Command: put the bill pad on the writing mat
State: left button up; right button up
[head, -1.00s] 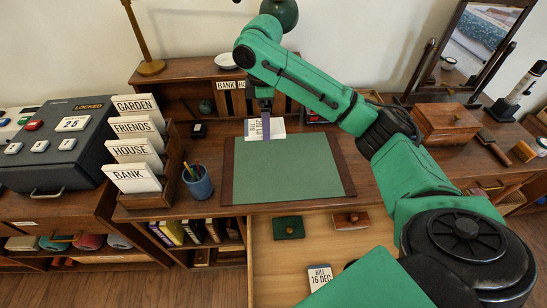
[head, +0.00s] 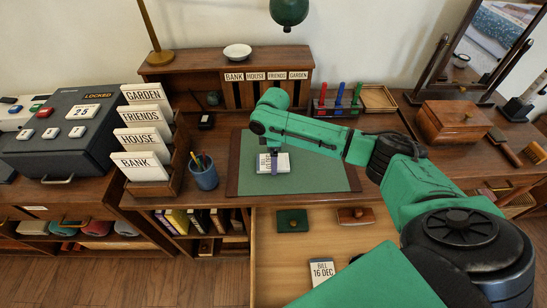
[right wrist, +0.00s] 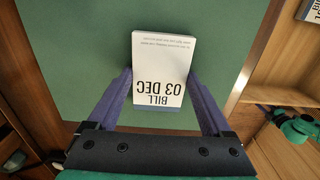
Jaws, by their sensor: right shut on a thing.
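The bill pad (right wrist: 161,72), a white block printed "BILL 03 DEC", is between the two fingers of my right gripper (right wrist: 160,95) in the right wrist view. My right gripper is shut on it. In the head view the bill pad (head: 284,162) and the right gripper (head: 273,160) are over the upper left part of the writing mat (head: 308,181). The mat is green with brown side strips. I cannot tell whether the pad touches the mat. My left gripper is not in view.
A blue pen cup (head: 202,175) stands left of the mat, near the letter rack (head: 165,185). An open drawer (head: 340,240) below the front edge holds another bill pad (head: 322,271). A wooden box (head: 450,124) stands to the right. The mat's right part is clear.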

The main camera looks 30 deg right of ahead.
jog(key=o, duration=1.2)
jog(key=shift+c, duration=0.2)
jog(key=shift+r, duration=0.1)
notch_tip(320, 180, up, 12)
